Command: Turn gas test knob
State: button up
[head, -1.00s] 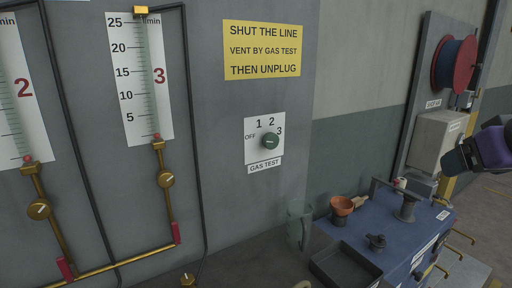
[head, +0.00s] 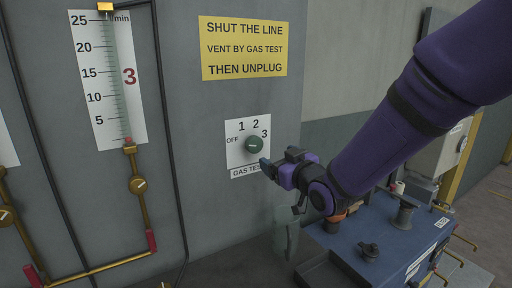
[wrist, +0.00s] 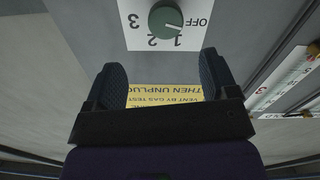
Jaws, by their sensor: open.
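The gas test knob (head: 254,145) is round and dark green, on a white plate (head: 237,161) marked OFF, 1, 2, 3. It also shows in the wrist view (wrist: 166,21), where the plate appears upside down. Its pale mark seems to point to the OFF and 1 side; the exact setting is hard to read. My gripper (head: 281,160) is open and empty, just right of and below the knob in the head view. In the wrist view the two dark fingers (wrist: 160,68) are spread, with the knob beyond their tips. I see no contact.
A yellow sign (head: 243,48) is above the knob. Gauge number 3 (head: 112,80) and brass pipes are on the wall to the left. A blue bench (head: 400,235) with a black knob (head: 369,250) stands below right, partly behind my arm. A clear jug (head: 285,235) is below the gripper.

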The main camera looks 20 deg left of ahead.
aim_at(256, 147)
jog(key=x, duration=1.1)
jog(key=shift+s+a, duration=0.2)
jog(key=shift+a, duration=0.1)
jog(key=c, duration=0.9)
jog(key=shift+c, duration=0.2)
